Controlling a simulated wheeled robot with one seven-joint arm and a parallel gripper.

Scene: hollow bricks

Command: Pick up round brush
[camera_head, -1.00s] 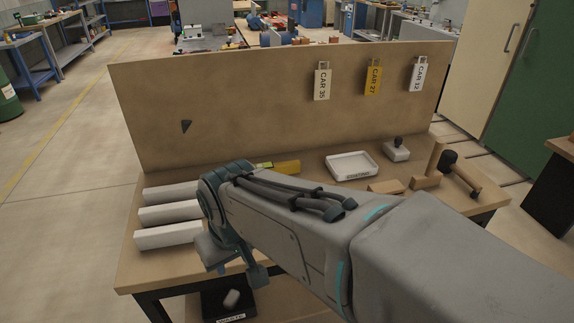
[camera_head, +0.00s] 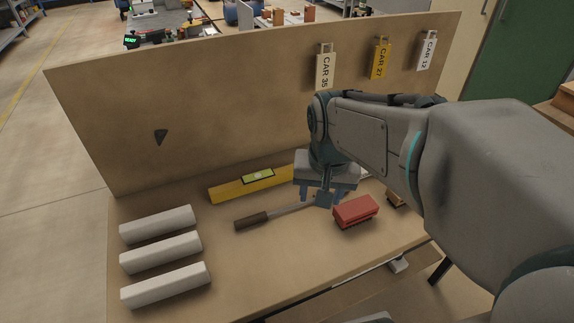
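A long tool (camera_head: 275,215) with a brown handle and a thin grey shaft lies on the bench; its far right end is hidden behind my gripper, so I cannot tell if it is the round brush. My gripper (camera_head: 319,197) points down over that right end, low above the bench top. Whether its fingers touch the tool, or how far apart they are, is not clear. A red block-shaped brush (camera_head: 356,210) with dark bristles underneath lies just right of the fingers.
A yellow spirit level (camera_head: 238,188) lies behind the tool. Several white hollow bricks (camera_head: 160,253) lie at the left of the bench (camera_head: 250,270). An upright board (camera_head: 220,110) with key tags closes the back. The bench's front middle is clear.

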